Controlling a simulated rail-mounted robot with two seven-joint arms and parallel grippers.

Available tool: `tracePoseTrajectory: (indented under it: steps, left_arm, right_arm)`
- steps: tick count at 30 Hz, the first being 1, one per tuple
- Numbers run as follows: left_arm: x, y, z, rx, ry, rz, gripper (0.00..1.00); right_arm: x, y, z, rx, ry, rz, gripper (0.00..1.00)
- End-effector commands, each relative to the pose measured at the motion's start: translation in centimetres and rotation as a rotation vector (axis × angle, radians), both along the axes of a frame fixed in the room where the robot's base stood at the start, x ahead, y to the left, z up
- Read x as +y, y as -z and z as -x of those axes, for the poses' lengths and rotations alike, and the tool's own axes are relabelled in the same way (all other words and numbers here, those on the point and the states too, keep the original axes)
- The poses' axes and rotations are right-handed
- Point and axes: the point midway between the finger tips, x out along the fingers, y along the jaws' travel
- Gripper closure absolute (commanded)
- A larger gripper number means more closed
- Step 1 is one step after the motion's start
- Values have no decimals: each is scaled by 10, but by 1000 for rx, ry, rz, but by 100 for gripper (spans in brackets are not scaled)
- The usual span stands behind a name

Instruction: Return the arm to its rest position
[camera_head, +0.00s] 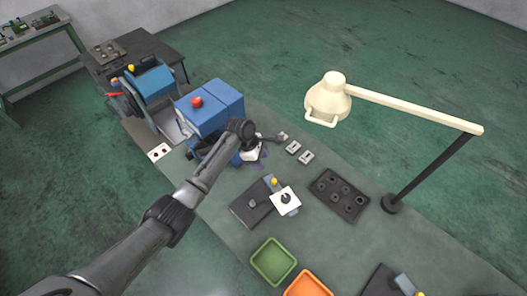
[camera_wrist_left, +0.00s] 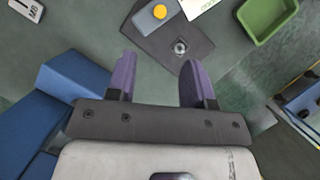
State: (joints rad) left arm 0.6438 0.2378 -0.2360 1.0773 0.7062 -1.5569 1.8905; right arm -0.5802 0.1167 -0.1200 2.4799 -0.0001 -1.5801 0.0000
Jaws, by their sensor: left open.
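My left arm (camera_head: 185,200) reaches in from the lower left of the head view over the workbench. My left gripper (camera_head: 261,160) hangs beside the blue machine with the red button (camera_head: 206,108); it is small and partly hidden by my wrist there. In the left wrist view, the two purple fingers of my left gripper (camera_wrist_left: 157,75) are wide apart with nothing between them. Below and ahead of them is a dark plate fixture (camera_wrist_left: 170,40) with a yellow knob. My right gripper is not in view.
Near the arm are two small grey blocks (camera_head: 299,152), a black tray with round holes (camera_head: 340,194), the dark fixture (camera_head: 252,206), a green bin (camera_head: 273,262) and an orange bin (camera_head: 307,286). A cream lamp (camera_head: 328,98) overhangs the bench.

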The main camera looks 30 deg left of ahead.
Motion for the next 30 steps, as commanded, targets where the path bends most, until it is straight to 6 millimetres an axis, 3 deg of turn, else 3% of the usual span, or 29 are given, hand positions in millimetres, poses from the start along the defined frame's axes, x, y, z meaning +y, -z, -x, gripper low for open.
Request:
tracePoseTrajectory:
  steps: [11, 14, 20, 23, 25, 30]
  left_arm:
    - [0, 0, 0, -27, 67, -6, 52]
    - [0, 0, 0, -83, 206, -18, 52]
    - [7, -3, -3, -262, 662, -122, 52]
    - [8, -28, -12, -404, 930, -239, 52]
    - [8, -56, -21, -513, 1119, -351, 52]
    - [1, -156, -29, -763, 1525, -733, 52]
  right_arm:
    - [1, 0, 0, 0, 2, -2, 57]
    - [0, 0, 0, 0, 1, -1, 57]
    - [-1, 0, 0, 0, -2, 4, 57]
    - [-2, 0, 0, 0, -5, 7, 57]
    - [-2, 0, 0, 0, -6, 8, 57]
    - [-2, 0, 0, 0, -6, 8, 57]
